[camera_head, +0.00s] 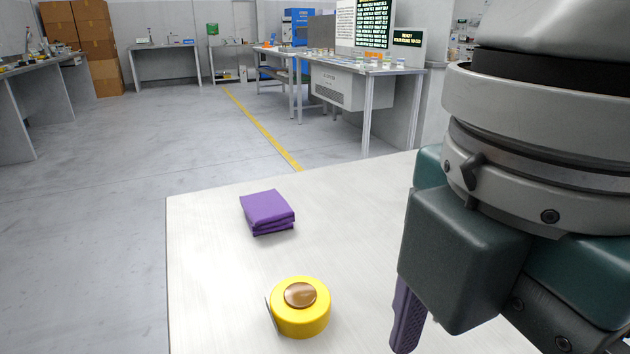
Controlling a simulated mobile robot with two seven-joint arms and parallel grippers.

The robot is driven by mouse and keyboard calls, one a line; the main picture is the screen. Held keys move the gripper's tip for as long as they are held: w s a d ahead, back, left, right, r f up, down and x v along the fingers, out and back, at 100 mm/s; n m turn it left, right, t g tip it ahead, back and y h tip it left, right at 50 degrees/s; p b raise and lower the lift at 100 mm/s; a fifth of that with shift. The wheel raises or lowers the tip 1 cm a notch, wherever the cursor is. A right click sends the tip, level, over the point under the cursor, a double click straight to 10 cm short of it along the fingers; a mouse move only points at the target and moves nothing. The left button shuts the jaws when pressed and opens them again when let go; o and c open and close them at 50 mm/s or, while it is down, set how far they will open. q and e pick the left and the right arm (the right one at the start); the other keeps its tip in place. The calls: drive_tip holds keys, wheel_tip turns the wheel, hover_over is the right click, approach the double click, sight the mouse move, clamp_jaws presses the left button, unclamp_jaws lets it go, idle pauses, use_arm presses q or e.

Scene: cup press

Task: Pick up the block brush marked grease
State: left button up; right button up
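My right gripper (455,275) is large at the right of the head view, above the table. A purple, ridged handle-like piece (406,318) shows just left of and below the gripper body. I cannot tell whether it is part of a brush, and its contact with the gripper is hidden. No marking reading grease is visible. My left gripper is not in view.
The white table (205,265) holds a folded purple cloth (267,212) at the back left and a yellow tape roll (301,318) with a brown centre nearer the front. Bare table lies between and around them. Workbenches and stacked boxes (82,45) stand far off across the floor.

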wheel_tip(320, 180, down, 5)
drive_tip(key=shift+s+a+r+b, duration=0.1)
drive_tip(key=shift+r+b, duration=0.1)
drive_tip(key=shift+b, duration=0.55)
drive_tip(key=f, duration=0.1)
drive_tip(key=f+b, duration=0.1)
drive_tip(key=f, duration=0.1)
drive_tip(key=f+b, duration=0.1)
drive_tip(key=f, duration=0.1)
drive_tip(key=shift+w+a+f, duration=0.15)
drive_tip(key=shift+w+a, duration=0.05)
drive_tip(key=shift+a, duration=0.15)
drive_tip(key=shift+c, duration=0.3)
clamp_jaws()
